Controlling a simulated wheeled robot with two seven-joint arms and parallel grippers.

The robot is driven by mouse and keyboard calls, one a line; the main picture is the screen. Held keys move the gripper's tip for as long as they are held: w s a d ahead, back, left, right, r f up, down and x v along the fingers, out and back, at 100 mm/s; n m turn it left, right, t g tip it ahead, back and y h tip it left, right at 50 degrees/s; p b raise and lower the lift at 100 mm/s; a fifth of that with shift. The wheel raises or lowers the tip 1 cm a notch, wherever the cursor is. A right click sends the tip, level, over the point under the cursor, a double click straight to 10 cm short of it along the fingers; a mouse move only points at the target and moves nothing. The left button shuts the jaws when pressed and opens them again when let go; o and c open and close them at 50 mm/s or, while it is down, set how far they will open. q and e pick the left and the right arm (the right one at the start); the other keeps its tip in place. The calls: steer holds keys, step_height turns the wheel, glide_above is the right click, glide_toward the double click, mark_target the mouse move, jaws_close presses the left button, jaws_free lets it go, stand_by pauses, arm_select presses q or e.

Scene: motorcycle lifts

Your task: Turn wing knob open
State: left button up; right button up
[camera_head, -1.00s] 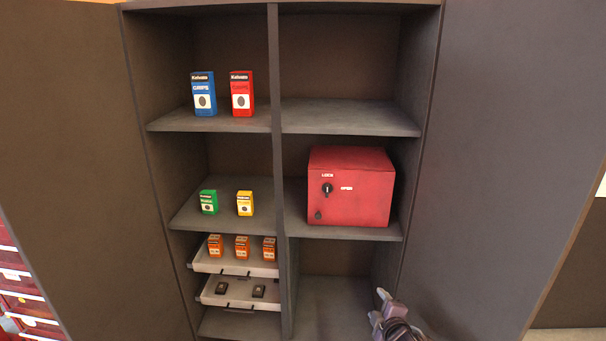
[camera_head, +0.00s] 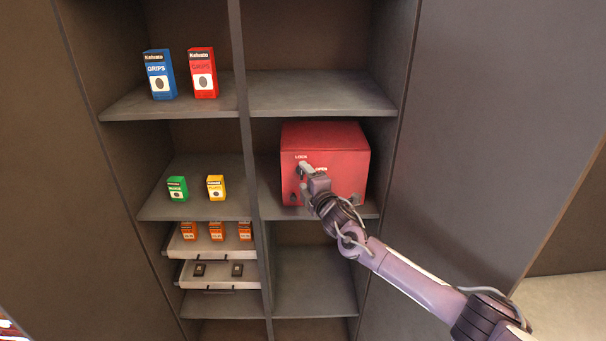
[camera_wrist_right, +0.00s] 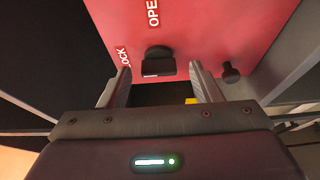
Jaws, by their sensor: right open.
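A red box (camera_head: 335,147) sits on the middle right shelf of the cabinet, its front marked LOCK and OPEN. In the right wrist view its red front (camera_wrist_right: 210,28) fills the top. The black wing knob (camera_wrist_right: 157,63) stands out from that front near the two labels. My right gripper (camera_wrist_right: 161,72) is open, with one finger on either side of the knob and a gap to each. In the head view my right gripper (camera_head: 306,169) is in front of the box and hides the knob. My left gripper is not in view.
A small round black knob (camera_wrist_right: 230,72) is on the box front, just outside one finger. Left shelves hold a blue box (camera_head: 160,75), a red carton (camera_head: 202,73), a green box (camera_head: 177,188) and a yellow box (camera_head: 216,187). The upper right shelf (camera_head: 320,95) is empty.

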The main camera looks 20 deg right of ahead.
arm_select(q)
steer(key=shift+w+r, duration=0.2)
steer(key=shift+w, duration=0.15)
arm_select(e)
steer(key=shift+w+a, duration=0.1)
steer(key=shift+w, duration=0.6)
